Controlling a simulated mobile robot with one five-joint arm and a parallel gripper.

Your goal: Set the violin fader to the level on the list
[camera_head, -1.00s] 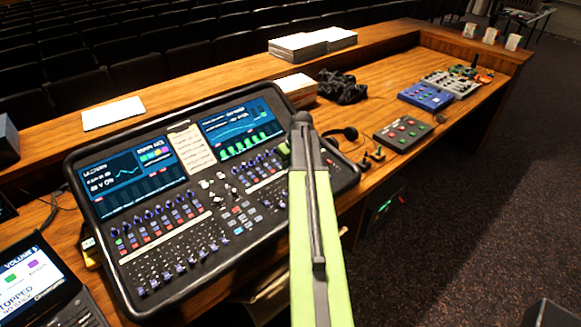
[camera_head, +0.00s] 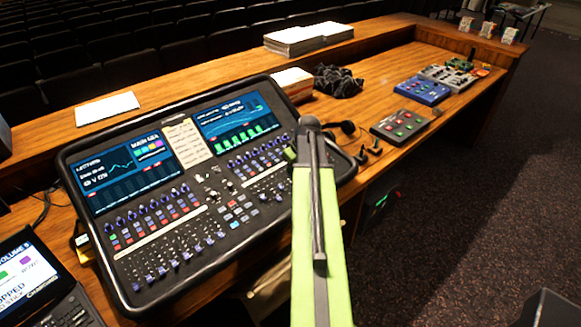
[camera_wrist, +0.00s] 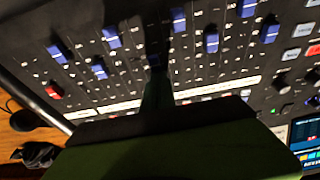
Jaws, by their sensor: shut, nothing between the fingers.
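The mixing console (camera_head: 203,203) lies tilted on the desk, with rows of fader caps. A paper list (camera_head: 187,142) lies between its two screens; its writing is too small to read. My gripper (camera_wrist: 155,68) is shut and empty, over the fader field in the wrist view. Its dark, narrow fingers point in among the blue caps, close to one partly hidden behind them. Other blue caps (camera_wrist: 111,37) and (camera_wrist: 211,43) stand to either side at different heights. I cannot tell which is the violin fader, or whether my fingers touch a cap. In the head view my arm hides the fingertips.
A laptop (camera_head: 38,277) stands at the lower left. A paper stack (camera_head: 292,84), black cable bundle (camera_head: 337,82), headset and small effect boxes (camera_head: 400,126) lie right of the console. Raised knobs (camera_wrist: 284,82) and buttons border the faders in the wrist view.

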